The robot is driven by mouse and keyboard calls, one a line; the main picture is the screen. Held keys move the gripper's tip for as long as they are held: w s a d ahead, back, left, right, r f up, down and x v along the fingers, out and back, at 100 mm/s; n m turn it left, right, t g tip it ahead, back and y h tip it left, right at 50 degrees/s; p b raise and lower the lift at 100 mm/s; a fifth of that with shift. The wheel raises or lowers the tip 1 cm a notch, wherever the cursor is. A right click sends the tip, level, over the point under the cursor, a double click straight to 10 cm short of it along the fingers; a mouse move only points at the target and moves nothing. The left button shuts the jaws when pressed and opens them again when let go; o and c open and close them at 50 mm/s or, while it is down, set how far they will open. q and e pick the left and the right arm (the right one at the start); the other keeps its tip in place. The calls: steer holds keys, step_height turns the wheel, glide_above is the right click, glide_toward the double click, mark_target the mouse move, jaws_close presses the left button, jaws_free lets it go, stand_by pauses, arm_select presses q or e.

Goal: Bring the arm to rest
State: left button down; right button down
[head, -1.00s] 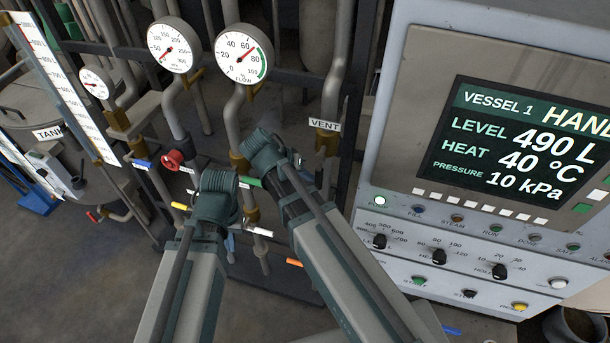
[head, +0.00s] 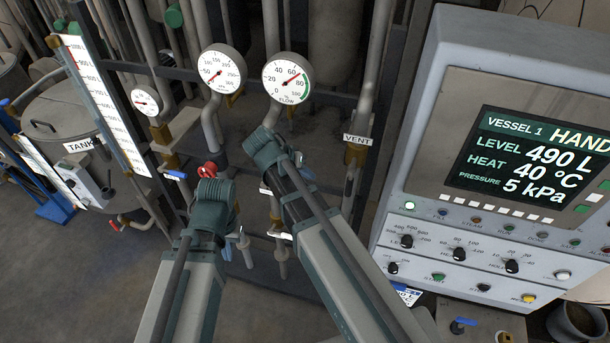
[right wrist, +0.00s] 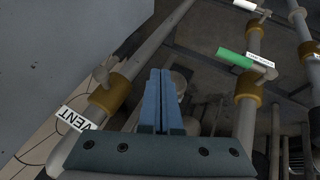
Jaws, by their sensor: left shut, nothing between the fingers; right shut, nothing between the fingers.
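My left gripper (head: 212,192) is in the lower middle of the head view, near the red valve handle (head: 207,170) on the pipework; its fingertips are hidden behind the wrist. My right gripper (head: 265,146) is just right of it, below the flow gauge (head: 287,78). In the right wrist view its blue fingers (right wrist: 160,98) are together with nothing between them. The VENT label (head: 357,140) is on a pipe to the right of my right arm; it also shows in the right wrist view (right wrist: 75,118). Both grippers are empty.
The control panel (head: 420,190) stands close on the right; its screen (head: 540,165) reads 490 L, 40 °C, 5 kPa. A tank (head: 75,110) and a level scale (head: 103,105) are at the left. A green valve handle (right wrist: 235,57) is near my right gripper. Open floor (head: 80,290) lies at lower left.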

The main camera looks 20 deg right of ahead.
steer(key=shift+d+f, duration=0.15)
steer(key=s+a+f+n+g+y+b, duration=0.1)
steer(key=s+a+f+n+y+b, duration=0.2)
steer(key=s+a+f+b, duration=0.4)
steer(key=s+a+f+n+g+y+b, duration=0.1)
steer(key=s+a+f+n+y+b, duration=0.1)
steer(key=s+a+f+n+b, duration=0.4)
steer(key=s+a+f+b, duration=0.1)
steer(key=s+f+b, duration=0.2)
steer(key=f, duration=0.4)
steer(key=shift+f+y+b, duration=0.3)
steer(key=shift+y+b, duration=0.1)
steer(key=shift+b, duration=0.05)
